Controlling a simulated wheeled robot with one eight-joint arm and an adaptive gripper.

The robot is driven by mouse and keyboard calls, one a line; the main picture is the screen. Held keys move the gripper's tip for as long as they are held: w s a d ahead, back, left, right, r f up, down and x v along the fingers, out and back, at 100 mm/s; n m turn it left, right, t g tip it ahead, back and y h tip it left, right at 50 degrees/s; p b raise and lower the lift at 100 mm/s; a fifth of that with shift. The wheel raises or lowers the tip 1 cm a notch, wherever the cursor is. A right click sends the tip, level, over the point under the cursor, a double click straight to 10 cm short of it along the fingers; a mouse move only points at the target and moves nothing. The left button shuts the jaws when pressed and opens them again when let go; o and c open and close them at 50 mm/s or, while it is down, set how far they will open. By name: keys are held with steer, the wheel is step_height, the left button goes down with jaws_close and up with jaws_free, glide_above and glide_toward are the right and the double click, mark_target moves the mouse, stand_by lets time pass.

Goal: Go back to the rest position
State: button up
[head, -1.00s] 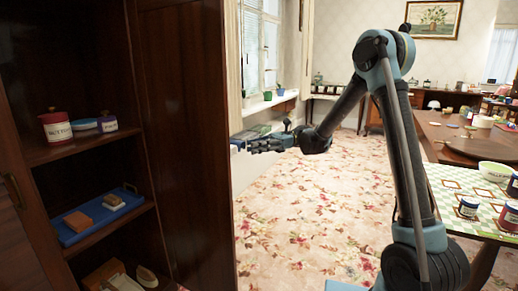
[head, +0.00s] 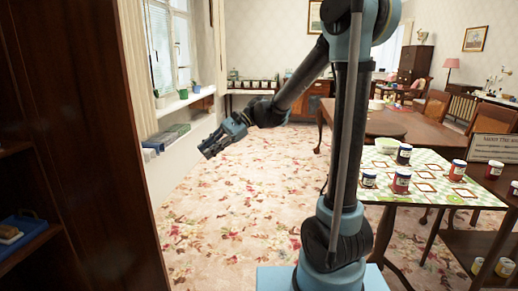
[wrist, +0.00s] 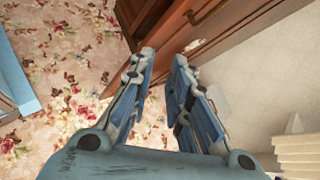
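My gripper (head: 208,150) hangs in the air in the head view, left of my arm's column, tilted down and to the left above the flowered carpet. In the wrist view its two blue fingers (wrist: 165,58) stand apart, with carpet and dark wood showing through the gap. Nothing is held between them. My arm is bent, with its elbow high and partly cut off by the top edge of the head view.
A dark wooden cabinet (head: 85,120) stands close on the left, with a blue tray (head: 22,232) on its shelf. A checkered table (head: 430,180) with several jars is on the right. Books (head: 165,138) lie below the window sill. The carpet (head: 225,210) between is clear.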

steer(key=s+d+f+n+t+h, duration=0.2)
steer(key=s+d+f+t+h, duration=0.1)
steer(key=d, duration=0.9)
steer(key=s+d+f+n+t+h, duration=0.2)
steer(key=s+d+f+h, duration=0.2)
steer(key=d, duration=0.8)
steer(key=s+d+f+n+t+h, duration=0.2)
steer(key=s+d+f, duration=0.5)
steer(key=d, duration=0.5)
step_height(320, 180, down, 2)
steer(key=shift+s+d+f+n+t+h, duration=0.25)
steer(key=shift+d+n+t+h, duration=0.15)
steer(key=shift+t+h, duration=0.35)
